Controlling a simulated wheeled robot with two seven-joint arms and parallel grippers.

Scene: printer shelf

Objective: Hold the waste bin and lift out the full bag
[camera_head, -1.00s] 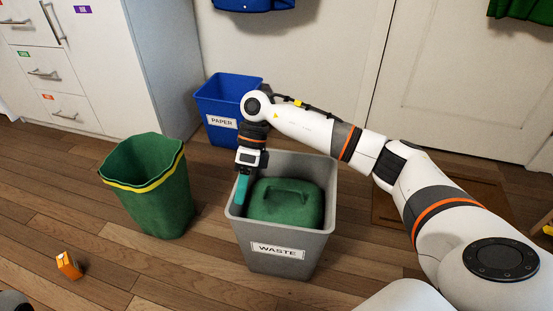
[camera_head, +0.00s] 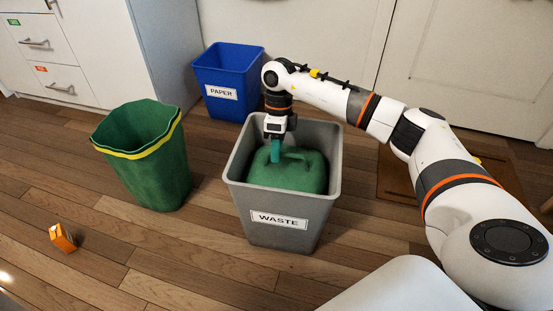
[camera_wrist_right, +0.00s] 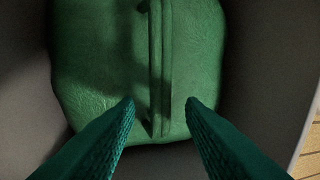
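The grey waste bin (camera_head: 277,243), labelled WASTE, stands upright on the floor. The full green bag (camera_head: 290,177) sits inside it, with a raised handle strip on top. My right gripper (camera_head: 276,157) points down into the bin at the bag's top. In the right wrist view its two teal fingers (camera_wrist_right: 160,103) are apart, one on each side of the near end of the bag's handle (camera_wrist_right: 160,60). Nothing is clamped between them. Whether the fingers touch the bag is unclear. The bin's inner wall (camera_wrist_right: 265,70) shows around the bag. My left gripper is not in view.
A green bag-like bin (camera_head: 150,165) with a yellow band stands open to the left. A blue PAPER bin (camera_head: 222,92) stands behind. A small orange box (camera_head: 62,238) lies on the floor at left. White drawers (camera_head: 60,80) and a door (camera_head: 470,70) close off the back.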

